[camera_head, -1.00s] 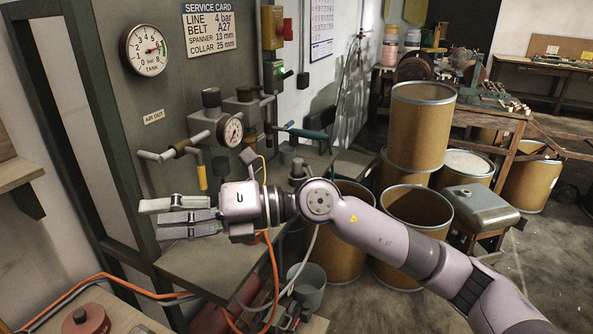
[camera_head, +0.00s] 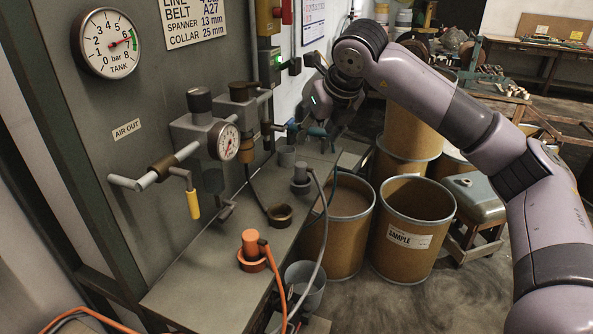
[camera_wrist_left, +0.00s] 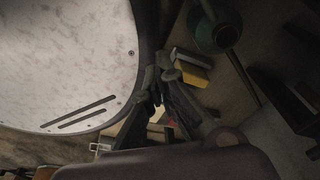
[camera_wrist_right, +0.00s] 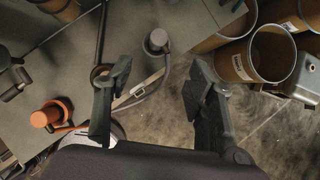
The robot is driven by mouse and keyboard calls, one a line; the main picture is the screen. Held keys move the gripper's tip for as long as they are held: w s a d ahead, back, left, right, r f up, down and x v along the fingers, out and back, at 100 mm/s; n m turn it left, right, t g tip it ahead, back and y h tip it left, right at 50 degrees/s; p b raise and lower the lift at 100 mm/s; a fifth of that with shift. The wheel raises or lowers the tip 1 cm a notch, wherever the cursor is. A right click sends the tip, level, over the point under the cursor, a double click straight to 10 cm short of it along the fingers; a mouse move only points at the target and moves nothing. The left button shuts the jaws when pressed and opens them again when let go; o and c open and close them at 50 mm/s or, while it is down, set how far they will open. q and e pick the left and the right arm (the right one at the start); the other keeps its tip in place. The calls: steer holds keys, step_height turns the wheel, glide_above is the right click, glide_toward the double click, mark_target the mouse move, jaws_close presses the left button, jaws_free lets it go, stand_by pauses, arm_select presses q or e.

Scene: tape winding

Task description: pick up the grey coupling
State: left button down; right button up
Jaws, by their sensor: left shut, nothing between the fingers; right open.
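The grey coupling (camera_head: 301,178) stands upright on the bench in the head view, with a grey hose leading off it. It also shows in the right wrist view (camera_wrist_right: 157,42), beyond the fingertips and roughly between them. My right gripper (camera_wrist_right: 152,85) is open and empty, above the bench and apart from the coupling. In the head view my right gripper (camera_head: 328,135) hangs over the bench's far end, its fingers partly hidden. My left gripper (camera_wrist_left: 160,82) is shut and empty in the left wrist view; it is out of the head view.
An orange coupling (camera_head: 250,245) with an orange hose sits at the bench's front. A dark ring (camera_head: 280,214) lies between the two couplings. Valves and a small gauge (camera_head: 228,142) stick out from the panel. A grey bucket (camera_head: 305,285) and cardboard drums (camera_head: 408,240) stand beside the bench.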

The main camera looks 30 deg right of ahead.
mark_target(302, 165)
steer(key=p+x, duration=0.2)
steer(key=x, duration=0.8)
steer(key=shift+a+f, duration=0.1)
steer(key=shift+f, duration=0.3)
steer(key=shift+w+f+p, duration=0.25)
steer(key=shift+p, duration=0.3)
steer(key=p+x, duration=0.1)
steer(key=x, duration=0.2)
steer(key=shift+w+f, duration=0.2)
steer(key=shift+f, duration=0.1)
steer(key=shift+w+f, duration=0.2)
steer(key=shift+f, duration=0.2)
arm_select(q)
steer(key=s+r, duration=0.2)
steer(key=r, duration=0.2)
steer(key=shift+s+a+r, duration=0.1)
steer(key=shift+s+r, duration=0.2)
steer(key=shift+s, duration=0.1)
arm_select(e)
jaws_close()
